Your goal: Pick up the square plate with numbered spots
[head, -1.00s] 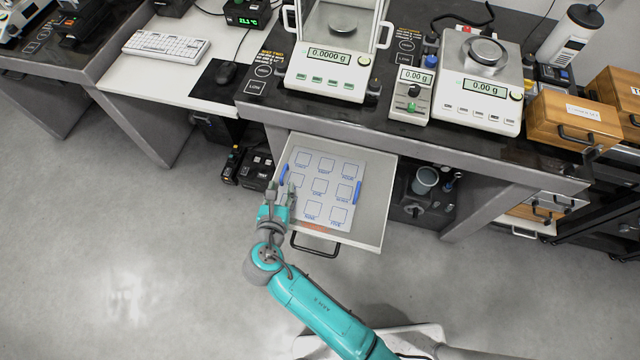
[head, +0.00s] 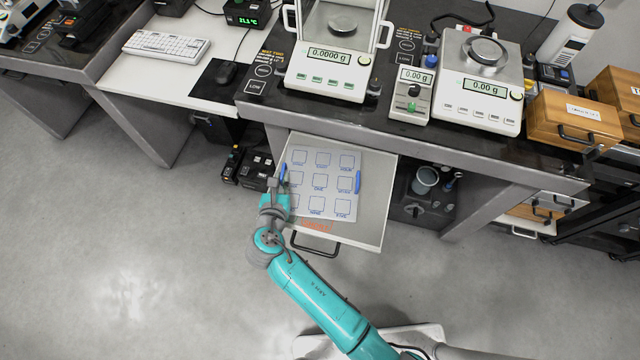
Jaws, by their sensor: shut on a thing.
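The square plate with numbered spots (head: 320,172) is pale, with blue-outlined squares and a blue handle on its left and right sides. It shows over the open drawer (head: 368,222) under the weighing table. My gripper (head: 279,186) is at the plate's left edge, shut on the plate at its left blue handle. The fingers partly hide that handle. The right blue handle (head: 357,181) is free. I cannot tell exactly how high the plate is above the drawer bottom.
The drawer's black pull (head: 315,247) is at the front. The table (head: 440,150) above carries a balance (head: 330,70) and other scales. Black boxes (head: 255,168) stand left of the drawer. A dark holder with a cup (head: 425,180) is at its right. Floor in front is free.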

